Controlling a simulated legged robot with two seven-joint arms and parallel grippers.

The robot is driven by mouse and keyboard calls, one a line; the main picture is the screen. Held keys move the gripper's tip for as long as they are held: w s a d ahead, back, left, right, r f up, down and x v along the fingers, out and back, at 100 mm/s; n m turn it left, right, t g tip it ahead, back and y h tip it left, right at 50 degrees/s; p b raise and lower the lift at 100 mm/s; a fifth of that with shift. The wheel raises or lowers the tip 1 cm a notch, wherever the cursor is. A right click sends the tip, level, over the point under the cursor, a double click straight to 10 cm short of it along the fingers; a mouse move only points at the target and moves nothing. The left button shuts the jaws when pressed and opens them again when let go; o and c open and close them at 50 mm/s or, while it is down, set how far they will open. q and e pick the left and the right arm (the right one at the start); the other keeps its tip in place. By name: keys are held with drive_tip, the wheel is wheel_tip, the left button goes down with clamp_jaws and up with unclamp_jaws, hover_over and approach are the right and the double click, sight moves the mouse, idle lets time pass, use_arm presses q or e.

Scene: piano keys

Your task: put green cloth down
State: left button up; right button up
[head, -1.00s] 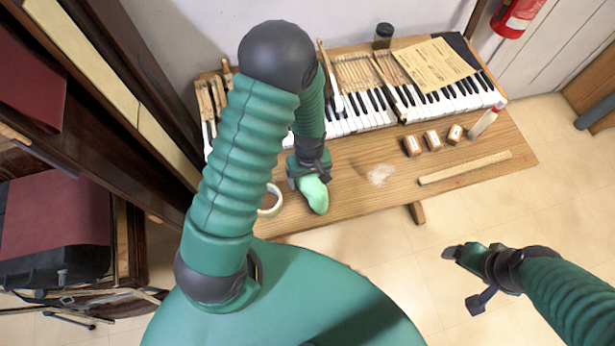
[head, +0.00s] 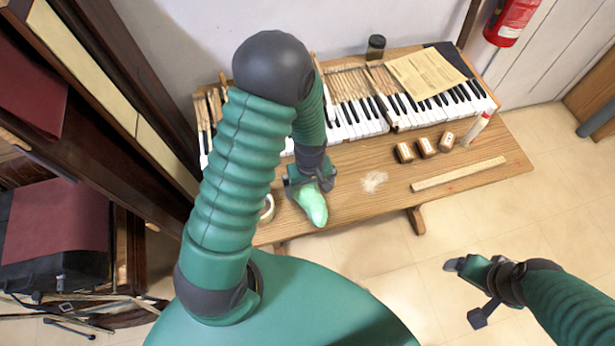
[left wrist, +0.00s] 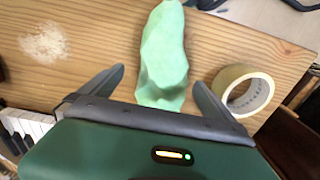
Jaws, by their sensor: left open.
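The light green cloth (head: 312,204) lies bunched on the wooden table near its front edge. It also shows in the left wrist view (left wrist: 163,58), stretching away from between my finger tips. My left gripper (head: 310,184) is open just behind the cloth, with its fingers (left wrist: 160,88) apart on either side of the cloth's near end. I see a gap between each finger and the cloth. My right gripper (head: 462,292) is out over the floor at the right, away from the table, with its two fingers spread apart and nothing between them.
The wooden table (head: 450,200) holds piano keys (head: 360,118), a pale powder patch (head: 373,181), a wooden strip (head: 458,174), small brown blocks (head: 425,147) and a tape roll (left wrist: 243,90) beside the cloth.

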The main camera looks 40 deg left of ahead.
sight(310, 191)
use_arm(q)
wheel_tip(310, 191, up, 5)
drive_tip(key=shift+d, duration=0.1)
drive_tip(key=s+d+r+m+t, duration=0.2)
drive_tip(key=s+d+r+m, duration=0.2)
drive_tip(key=r+m, duration=0.5)
drive_tip(key=shift+s+r+m+t, duration=0.2)
drive_tip(key=shift+r+m+t, duration=0.15)
drive_tip(key=shift+r, duration=0.35)
use_arm(e)
drive_tip(key=shift+r, duration=0.25)
drive_tip(key=shift+a, duration=0.15)
use_arm(q)
drive_tip(key=shift+a, duration=0.3)
use_arm(e)
drive_tip(key=shift+s+a, duration=0.1)
drive_tip(key=shift+a, duration=0.2)
